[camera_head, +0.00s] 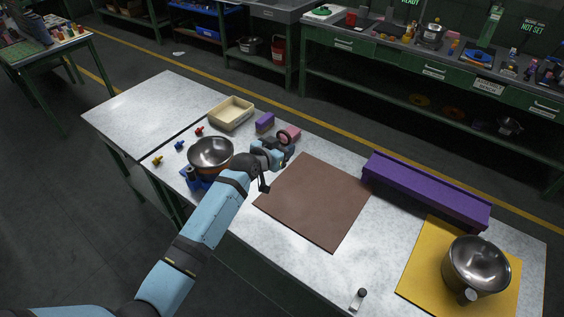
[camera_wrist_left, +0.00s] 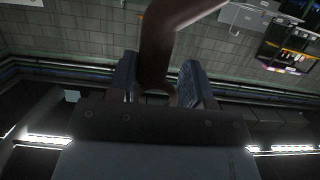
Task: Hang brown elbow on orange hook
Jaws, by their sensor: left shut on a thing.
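My left gripper (camera_head: 280,146) is above the table, left of the brown mat, with its fingers pointing away from the arm. It is shut on the brown elbow (camera_wrist_left: 165,42). In the left wrist view the curved brown pipe rises between the two blue-grey fingers (camera_wrist_left: 160,84) and bends to the upper right. In the head view only a small dark ring of the elbow (camera_head: 285,136) shows at the fingertips. I cannot make out an orange hook in either view. My right gripper is not in view.
A steel-lined bowl (camera_head: 210,153) and a beige tray (camera_head: 232,112) stand left of the gripper. Purple (camera_head: 264,122) and pink (camera_head: 291,132) blocks are close to it. The brown mat (camera_head: 315,200) is clear.

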